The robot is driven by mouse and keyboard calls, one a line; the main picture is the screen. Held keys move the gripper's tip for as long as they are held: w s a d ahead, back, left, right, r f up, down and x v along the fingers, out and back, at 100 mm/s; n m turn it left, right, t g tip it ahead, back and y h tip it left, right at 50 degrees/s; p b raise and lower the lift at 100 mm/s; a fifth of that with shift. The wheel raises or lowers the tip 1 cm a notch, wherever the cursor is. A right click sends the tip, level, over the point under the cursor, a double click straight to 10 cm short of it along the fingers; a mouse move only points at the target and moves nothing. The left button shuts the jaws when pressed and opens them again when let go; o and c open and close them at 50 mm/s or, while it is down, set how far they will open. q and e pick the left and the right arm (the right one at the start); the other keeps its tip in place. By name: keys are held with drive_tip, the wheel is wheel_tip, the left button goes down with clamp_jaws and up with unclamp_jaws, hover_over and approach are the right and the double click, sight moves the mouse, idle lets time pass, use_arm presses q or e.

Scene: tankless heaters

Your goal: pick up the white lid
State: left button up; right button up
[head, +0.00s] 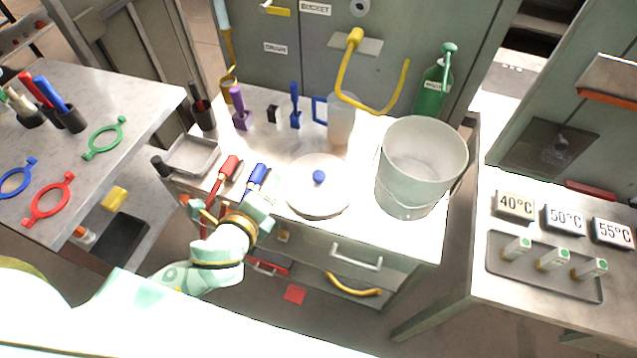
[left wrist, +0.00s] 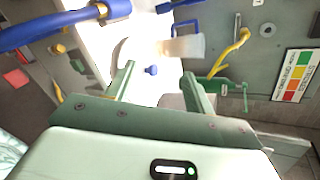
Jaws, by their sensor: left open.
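The white lid (head: 318,200) is a round disc with a blue knob (head: 319,177). It lies on the white bench top, left of the bucket. My left gripper (head: 236,207) is at the front edge of the bench, left of the lid and apart from it. Its fingers are spread with nothing between them. In the left wrist view the blue knob (left wrist: 152,70) shows beyond and between the open fingertips (left wrist: 159,69), while the lid's disc is washed out by glare. My right gripper is in neither view.
A white bucket (head: 408,180) stands close right of the lid. A grey tray (head: 192,155) sits at left.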

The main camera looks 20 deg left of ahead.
use_arm(q)
drive_tip(key=w+d+f+m+h, duration=0.15)
drive_tip(key=m+h, duration=0.25)
drive_tip(key=m, duration=0.6)
drive_tip(key=m+h+b, duration=0.2)
drive_tip(key=m, duration=0.6)
approach(315, 178)
drive_tip(key=shift+g, duration=0.4)
drive_tip(key=x, duration=0.6)
drive_tip(key=shift+w+r, duration=0.25)
drive_tip(key=shift+w, duration=0.05)
drive_tip(key=b+x, duration=0.2)
drive_tip(key=x, duration=0.3)
drive_tip(key=shift+f, duration=0.2)
drive_tip(key=shift+r, duration=0.15)
drive_tip(key=shift+c, duration=0.5)
drive_tip(key=c, duration=1)
drive_tip(key=shift+c, duration=0.2)
